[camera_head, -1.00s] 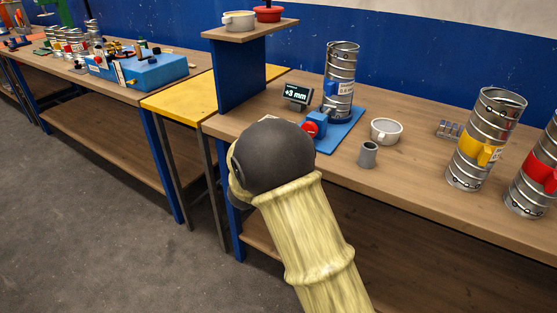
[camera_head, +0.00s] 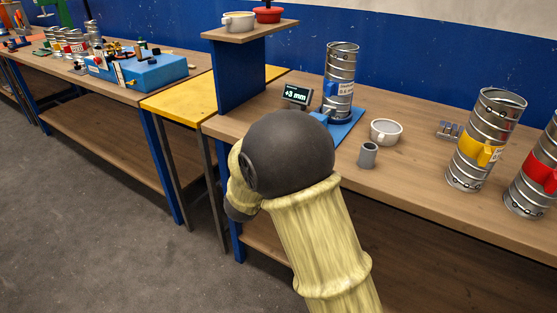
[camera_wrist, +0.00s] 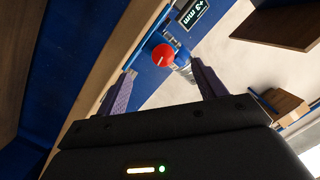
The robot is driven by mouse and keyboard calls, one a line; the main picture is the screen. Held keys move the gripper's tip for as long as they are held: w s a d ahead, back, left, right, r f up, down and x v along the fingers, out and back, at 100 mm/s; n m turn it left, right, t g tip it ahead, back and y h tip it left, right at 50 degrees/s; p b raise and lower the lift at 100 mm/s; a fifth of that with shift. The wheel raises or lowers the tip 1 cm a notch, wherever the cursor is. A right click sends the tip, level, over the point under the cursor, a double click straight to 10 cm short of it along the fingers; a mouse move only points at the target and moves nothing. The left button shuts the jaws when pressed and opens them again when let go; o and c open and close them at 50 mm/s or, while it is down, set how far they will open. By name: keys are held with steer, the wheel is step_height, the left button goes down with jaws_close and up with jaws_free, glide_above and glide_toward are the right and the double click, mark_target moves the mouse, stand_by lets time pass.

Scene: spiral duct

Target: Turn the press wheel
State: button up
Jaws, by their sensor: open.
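The press wheel (camera_wrist: 163,54) is a small red knob on a blue press. It shows in the wrist view, just beyond and between the fingertips of my gripper (camera_wrist: 164,70). The two purple fingers are apart, with nothing held; I cannot tell the exact gap to the wheel. In the head view my arm hides the wheel and my gripper. A silver spiral duct (camera_head: 342,62) stands upright on the blue press base (camera_head: 349,132). A display (camera_head: 297,95) beside it reads +3 mm, and it also shows rotated in the wrist view (camera_wrist: 191,13).
A white mug (camera_head: 386,132) and grey cup (camera_head: 368,155) stand right of the press on the wooden bench (camera_head: 420,190). Ducts with yellow (camera_head: 478,151) and red (camera_head: 541,172) clamps stand further right. A blue post (camera_head: 240,76) with a shelf rises at the left.

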steer(key=s+d+f+n+g+y, duration=0.2)
steer(key=s+d+f+n+g, duration=0.1)
steer(key=s, duration=0.6)
steer(key=s+d+f+n+g+y, duration=0.3)
steer(key=s+n+g, duration=0.2)
steer(key=s, duration=0.4)
steer(key=s+d+f+n+g+y, duration=0.2)
steer(key=s+d+n+g, duration=0.2)
steer(key=s, duration=0.5)
steer(key=shift+f+n+y, duration=0.4)
steer(key=shift+n, duration=0.2)
steer(key=shift+w, duration=0.25)
steer(key=c, duration=0.7)
steer(key=shift+s+a, duration=0.15)
steer(key=shift+a, duration=0.05)
steer(key=shift+c, duration=0.2)
